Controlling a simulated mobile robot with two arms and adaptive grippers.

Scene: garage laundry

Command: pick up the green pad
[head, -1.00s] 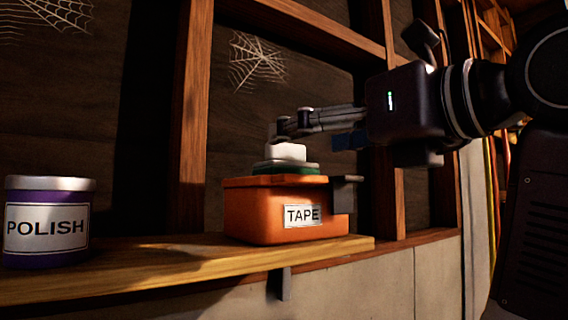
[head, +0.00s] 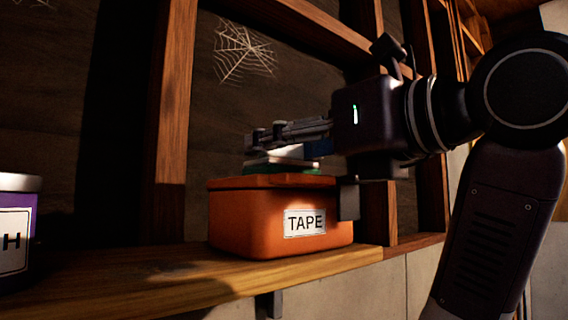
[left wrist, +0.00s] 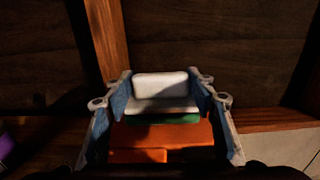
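The green pad (head: 290,171) lies on the orange TAPE box (head: 255,225). A pale grey layer (head: 283,162) lies on it and a white block (head: 290,152) on top, partly hidden by my fingers. In the left wrist view the green pad (left wrist: 176,119) shows as a thin strip beneath the white block (left wrist: 160,86). My left gripper (head: 262,138) is at the stack, level with its upper part. In the left wrist view my left gripper (left wrist: 160,92) is open, one blue-padded finger each side of the stack. I cannot tell whether they touch it. My right gripper is out of view.
The box stands on a wooden shelf (head: 170,280). A purple polish tin (head: 15,235) is at the left, cut off by the edge. Wooden wall studs (head: 172,100) and a beam (head: 300,25) rise behind. The shelf between tin and box is clear.

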